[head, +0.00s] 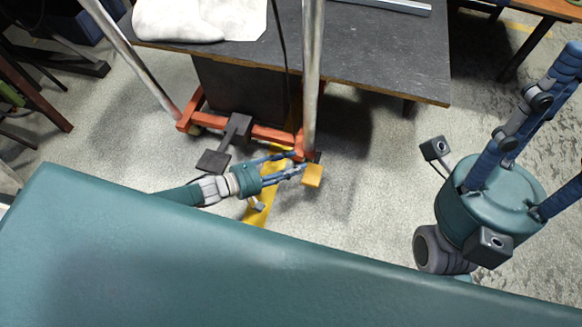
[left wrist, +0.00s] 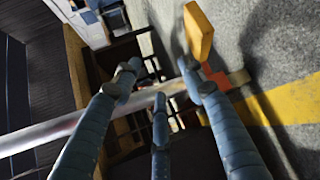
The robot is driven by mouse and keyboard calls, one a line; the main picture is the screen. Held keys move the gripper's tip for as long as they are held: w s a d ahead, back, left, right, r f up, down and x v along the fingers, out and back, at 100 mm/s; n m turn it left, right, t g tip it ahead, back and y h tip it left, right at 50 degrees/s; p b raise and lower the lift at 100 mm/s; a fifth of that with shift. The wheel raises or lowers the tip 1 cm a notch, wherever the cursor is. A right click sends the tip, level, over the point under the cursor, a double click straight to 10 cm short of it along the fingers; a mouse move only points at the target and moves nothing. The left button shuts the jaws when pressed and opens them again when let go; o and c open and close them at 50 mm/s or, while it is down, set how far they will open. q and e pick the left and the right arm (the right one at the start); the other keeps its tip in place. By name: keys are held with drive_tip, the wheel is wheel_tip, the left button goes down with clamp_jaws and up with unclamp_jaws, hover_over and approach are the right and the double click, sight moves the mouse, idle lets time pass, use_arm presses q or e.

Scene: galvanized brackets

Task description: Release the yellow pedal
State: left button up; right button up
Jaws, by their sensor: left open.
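The yellow pedal (head: 312,176) is a small block at the foot of the orange hoist-like frame (head: 268,133), near its upright pole. In the left wrist view the pedal (left wrist: 199,32) stands just beyond the tip of the right-hand finger. My left gripper (head: 298,163) reaches in from the left beside the pedal. Its blue fingers (left wrist: 160,78) are spread, with no pedal between them. Whether one fingertip touches the pedal is unclear. My right gripper (head: 490,195) is at the right over the floor; its fingertips run out of the picture.
A dark table (head: 380,60) with a white item (head: 200,18) and a metal strip stands behind the frame. The metal pole (head: 313,75) rises close to my left gripper. A dark foot piece (head: 215,160) lies to its left. A yellow floor stripe (head: 262,212) runs below. Floor between the grippers is clear.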

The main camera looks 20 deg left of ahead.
use_arm(q)
drive_tip(key=v, duration=1.2)
idle(0.4)
